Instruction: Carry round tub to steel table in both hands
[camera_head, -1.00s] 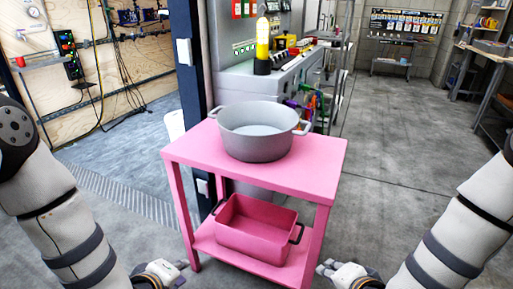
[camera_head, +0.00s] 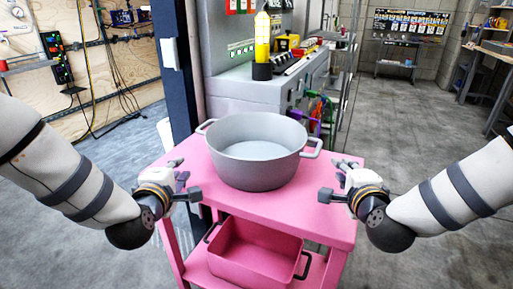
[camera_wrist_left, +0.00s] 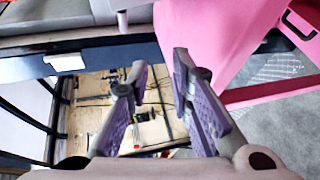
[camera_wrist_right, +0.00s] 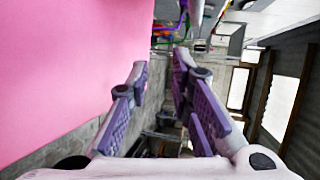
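The round tub (camera_head: 255,165) is a grey pot with a loop handle on each side. It stands upright on the top of a pink table (camera_head: 300,208). My left gripper (camera_head: 184,179) is to the left of the tub, near the table's left edge, apart from the tub's left handle. It is open and empty, with a gap between its fingers (camera_wrist_left: 160,65) in the left wrist view. My right gripper (camera_head: 334,179) is to the right of the tub, near the right handle, also open and empty, as its fingers (camera_wrist_right: 160,65) show. I cannot make out a steel table for certain.
A pink rectangular tub (camera_head: 255,255) with dark handles sits on the lower shelf. A dark post (camera_head: 178,70) and a grey machine bench (camera_head: 265,88) with a yellow lamp (camera_head: 262,45) stand close behind. Open floor (camera_head: 400,125) lies to the right.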

